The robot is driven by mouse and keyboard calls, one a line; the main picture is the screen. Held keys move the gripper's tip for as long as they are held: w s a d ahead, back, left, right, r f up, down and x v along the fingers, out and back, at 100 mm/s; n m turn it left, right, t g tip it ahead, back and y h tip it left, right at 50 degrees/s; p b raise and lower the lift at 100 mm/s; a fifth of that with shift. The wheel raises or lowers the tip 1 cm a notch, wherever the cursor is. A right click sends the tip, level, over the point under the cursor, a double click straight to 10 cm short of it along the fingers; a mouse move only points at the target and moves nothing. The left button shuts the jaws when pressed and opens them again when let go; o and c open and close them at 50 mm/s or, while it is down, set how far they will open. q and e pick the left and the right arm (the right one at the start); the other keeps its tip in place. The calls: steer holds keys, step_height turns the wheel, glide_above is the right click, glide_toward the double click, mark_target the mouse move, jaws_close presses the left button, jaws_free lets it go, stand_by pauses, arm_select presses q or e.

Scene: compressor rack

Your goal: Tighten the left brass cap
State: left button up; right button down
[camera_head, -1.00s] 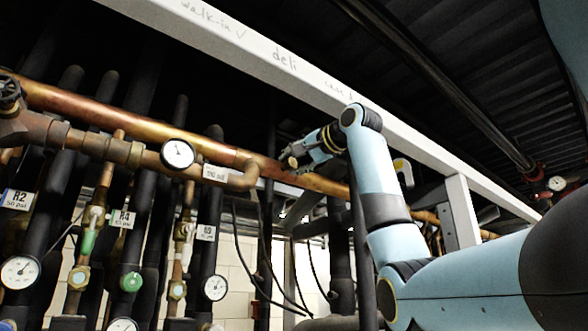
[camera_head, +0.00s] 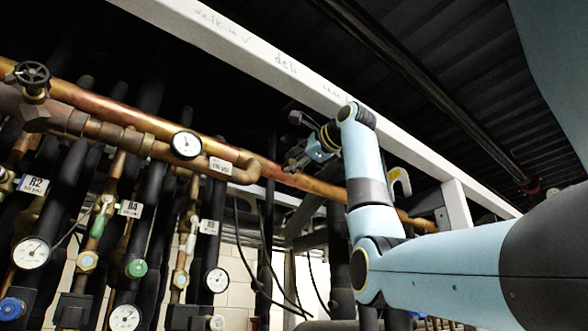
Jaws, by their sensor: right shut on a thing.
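My right gripper (camera_head: 296,159) is up by the copper pipe, well right of and above both caps. It is small, dark and seen partly from behind. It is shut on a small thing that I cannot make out. My left gripper is not in view.
A thick copper pipe (camera_head: 320,183) runs across behind my right gripper. A pressure gauge (camera_head: 186,144) sits on the lower pipe. A green cap (camera_head: 136,268), a blue cap (camera_head: 10,308) and several gauges crowd the lower left. A white beam (camera_head: 250,62) crosses above; black cables hang mid-view.

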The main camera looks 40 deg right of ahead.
steer(key=shift+f+m+b, duration=0.1)
steer(key=shift+m+b, duration=0.2)
steer(key=shift+m, duration=0.3)
steer(key=c, duration=1)
jaws_free()
steer(key=shift+s, duration=0.15)
steer(key=s, duration=0.7)
steer(key=s+a, duration=0.1)
steer(key=s, duration=0.3)
steer(key=shift+s+a, duration=0.1)
steer(key=shift+s, duration=0.2)
